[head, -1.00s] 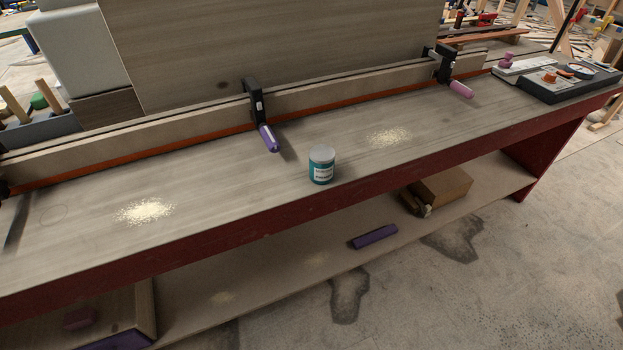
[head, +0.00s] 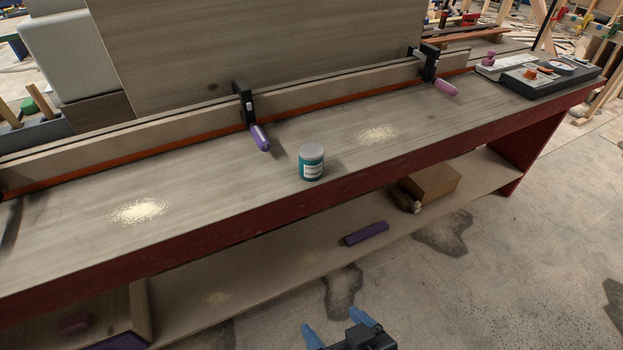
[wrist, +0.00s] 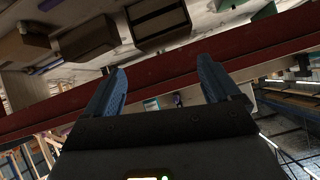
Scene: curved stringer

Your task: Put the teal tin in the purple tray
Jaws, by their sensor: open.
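The teal tin (head: 312,168), with a grey lid and a white label, stands upright on the workbench top (head: 215,185) near its front edge. My gripper (head: 336,326) shows at the bottom of the head view, in front of the bench and apart from the tin. Its two blue fingers are spread with nothing between them; they also show in the wrist view (wrist: 166,85). No whole purple tray is clear; a purple edge (head: 122,341) shows on the lower shelf at the bottom left, cut off by the frame.
Clamps with purple (head: 260,138) and pink (head: 446,87) handles hold a board behind the tin. Sawdust piles (head: 138,211) lie on the top. A purple bar (head: 365,233) and a wooden block (head: 428,187) are on the lower shelf. A dark tray (head: 550,78) sits at the far right.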

